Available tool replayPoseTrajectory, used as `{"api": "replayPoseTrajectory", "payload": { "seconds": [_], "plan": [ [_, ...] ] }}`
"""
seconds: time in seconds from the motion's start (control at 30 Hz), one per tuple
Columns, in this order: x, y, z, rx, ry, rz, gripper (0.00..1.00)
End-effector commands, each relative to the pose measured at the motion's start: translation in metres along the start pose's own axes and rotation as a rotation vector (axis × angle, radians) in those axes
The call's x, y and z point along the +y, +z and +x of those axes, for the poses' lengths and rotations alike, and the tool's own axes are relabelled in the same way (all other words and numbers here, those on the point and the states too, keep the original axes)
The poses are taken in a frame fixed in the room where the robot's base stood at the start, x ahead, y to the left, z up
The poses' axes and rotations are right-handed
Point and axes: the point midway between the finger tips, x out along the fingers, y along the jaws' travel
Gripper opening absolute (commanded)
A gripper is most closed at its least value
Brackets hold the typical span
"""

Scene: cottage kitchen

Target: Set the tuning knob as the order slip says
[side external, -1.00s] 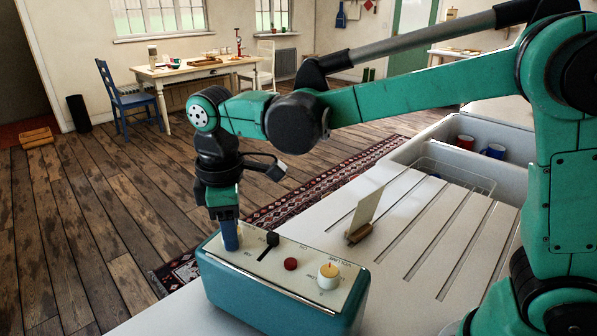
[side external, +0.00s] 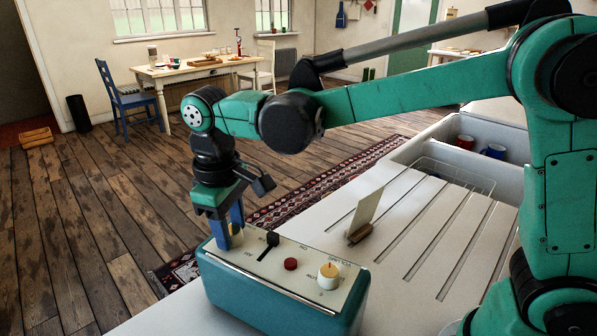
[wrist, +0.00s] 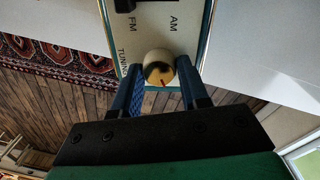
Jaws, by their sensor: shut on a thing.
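A teal radio (side external: 285,300) with a cream top panel stands on the white counter. Its tuning knob (side external: 237,233) is at the panel's left end, cream-rimmed with a yellow top. My gripper (side external: 228,238) points down there with its two blue fingers on either side of the knob, shut on it. In the wrist view the tuning knob (wrist: 159,67) sits between the fingertips; its red mark points toward the lower right. The label TUNING is partly visible beside it. The order slip (side external: 367,208) stands in a wooden holder (side external: 359,234) behind the radio; its writing cannot be read.
The panel also carries a black slider (side external: 272,239) near FM and AM lettering, a red button (side external: 291,264) and a volume knob (side external: 328,276). A sink with a wire rack (side external: 455,178) and cups lies at the back right.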

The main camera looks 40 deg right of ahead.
Motion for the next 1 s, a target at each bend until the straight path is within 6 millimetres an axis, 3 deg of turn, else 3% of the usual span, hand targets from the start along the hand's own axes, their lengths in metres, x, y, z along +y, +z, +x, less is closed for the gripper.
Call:
{"api": "replayPoseTrajectory", "payload": {
  "seconds": [0.37, 0.4, 0.47, 0.5, 0.8, 1.0],
  "plan": [
    [0.000, 0.000, 0.000, 0.000, 0.000, 0.003, 0.00],
    [0.000, 0.000, 0.000, 0.000, 0.000, 0.003, 0.50],
    [0.000, 0.000, 0.000, 0.000, 0.000, 0.002, 0.67],
    [0.000, 0.000, 0.000, 0.000, 0.000, 0.002, 0.71],
    [0.000, 0.000, -0.002, 0.000, 0.000, 0.002, 0.71],
    [0.000, 0.000, -0.024, 0.000, 0.000, 0.002, 0.71]
  ]
}}
